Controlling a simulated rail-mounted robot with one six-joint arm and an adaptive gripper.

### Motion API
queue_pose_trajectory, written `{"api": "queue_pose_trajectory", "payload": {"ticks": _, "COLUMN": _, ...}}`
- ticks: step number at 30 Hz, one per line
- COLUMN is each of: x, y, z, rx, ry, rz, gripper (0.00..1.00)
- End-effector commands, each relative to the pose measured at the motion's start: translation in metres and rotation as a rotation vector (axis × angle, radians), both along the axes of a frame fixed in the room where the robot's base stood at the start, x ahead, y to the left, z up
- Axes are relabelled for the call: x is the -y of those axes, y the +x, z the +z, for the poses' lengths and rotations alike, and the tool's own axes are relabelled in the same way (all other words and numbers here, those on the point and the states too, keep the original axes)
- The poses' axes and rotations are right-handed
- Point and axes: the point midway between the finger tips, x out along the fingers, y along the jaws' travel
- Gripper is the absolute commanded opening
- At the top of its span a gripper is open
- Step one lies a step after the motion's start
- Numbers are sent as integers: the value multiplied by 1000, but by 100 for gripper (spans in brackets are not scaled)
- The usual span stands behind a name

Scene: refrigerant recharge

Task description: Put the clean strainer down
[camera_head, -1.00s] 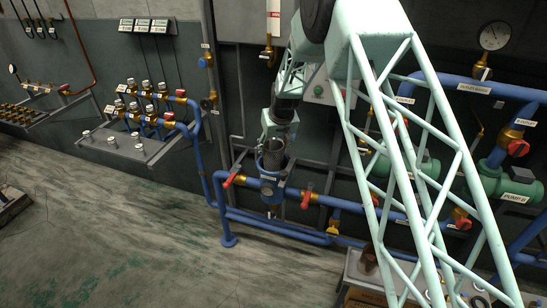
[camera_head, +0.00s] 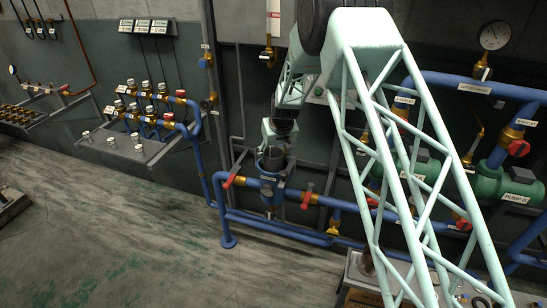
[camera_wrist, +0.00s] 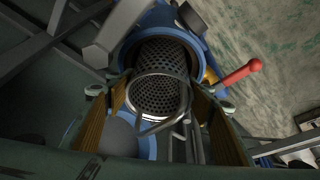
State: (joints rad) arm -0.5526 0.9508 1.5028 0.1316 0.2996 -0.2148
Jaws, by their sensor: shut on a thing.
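The strainer (camera_wrist: 158,94) is a metal basket with perforated walls, a bright rim and a thin wire handle. In the wrist view it sits between the two fingers of my gripper (camera_wrist: 160,112), which is shut on it; the exact contact is unclear. Its lower body reaches into the round mouth of the blue strainer housing (camera_wrist: 124,55). Its rim end is toward my gripper. In the head view the housing (camera_head: 270,190) stands open-topped in the blue pipe run, with the strainer (camera_head: 272,160) dark at its mouth. My gripper (camera_head: 276,140) is just above; its fingertips are hard to make out there.
Red-handled valves (camera_head: 232,181) and (camera_head: 308,196) flank the housing closely. One red handle (camera_wrist: 240,73) shows beside it in the wrist view. Blue pipes (camera_head: 280,231) run below. A pale bench (camera_head: 355,268) stands at lower right. Open floor (camera_head: 120,230) lies at lower left.

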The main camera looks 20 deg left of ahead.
Motion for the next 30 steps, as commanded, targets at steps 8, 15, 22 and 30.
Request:
{"api": "queue_pose_trajectory", "payload": {"ticks": 8, "x": 0, "y": 0, "z": -3, "rx": 0, "ry": 0, "rz": 0, "gripper": 34}}
{"api": "queue_pose_trajectory", "payload": {"ticks": 15, "x": 0, "y": 0, "z": -8, "rx": 0, "ry": 0, "rz": 0, "gripper": 34}}
{"api": "queue_pose_trajectory", "payload": {"ticks": 22, "x": 0, "y": 0, "z": -12, "rx": 0, "ry": 0, "rz": 0, "gripper": 34}}
{"api": "queue_pose_trajectory", "payload": {"ticks": 30, "x": 0, "y": 0, "z": -12, "rx": 0, "ry": 0, "rz": 0, "gripper": 57}}
